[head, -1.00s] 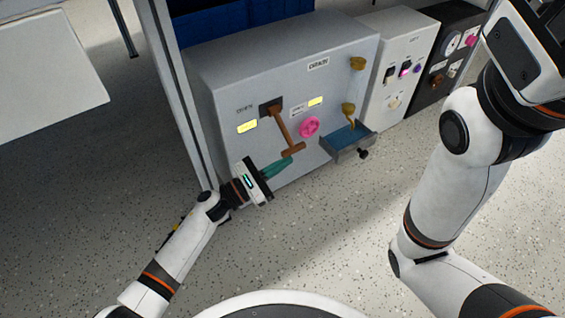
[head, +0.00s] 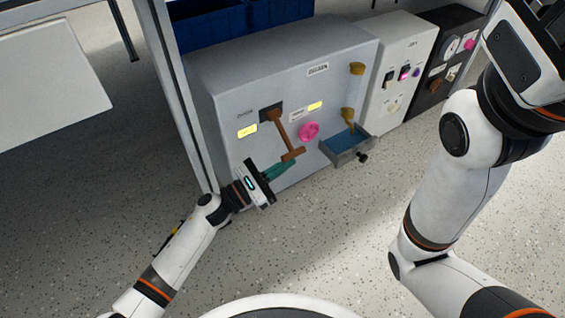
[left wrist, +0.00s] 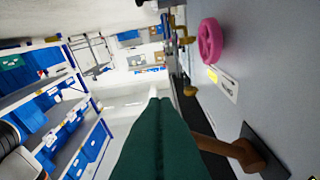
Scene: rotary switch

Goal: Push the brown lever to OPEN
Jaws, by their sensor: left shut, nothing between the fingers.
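The brown lever (head: 283,133) is on the front of the grey cabinet (head: 225,80). It runs from a dark slot plate (head: 270,112) down and right to a crosswise handle. Yellow plates with small labels lie left (head: 247,131) and right (head: 315,105) of it; the lettering is too small to read. My left gripper (head: 294,164), with green fingers, is shut and empty just below the handle. In the left wrist view the shut fingers (left wrist: 158,100) partly hide the lever (left wrist: 235,151); I cannot tell whether they touch it. My right gripper is out of view.
A white switch box (head: 398,50) stands beside the cabinet. A grey post (head: 180,100) rises close at left. The floor in front is clear.

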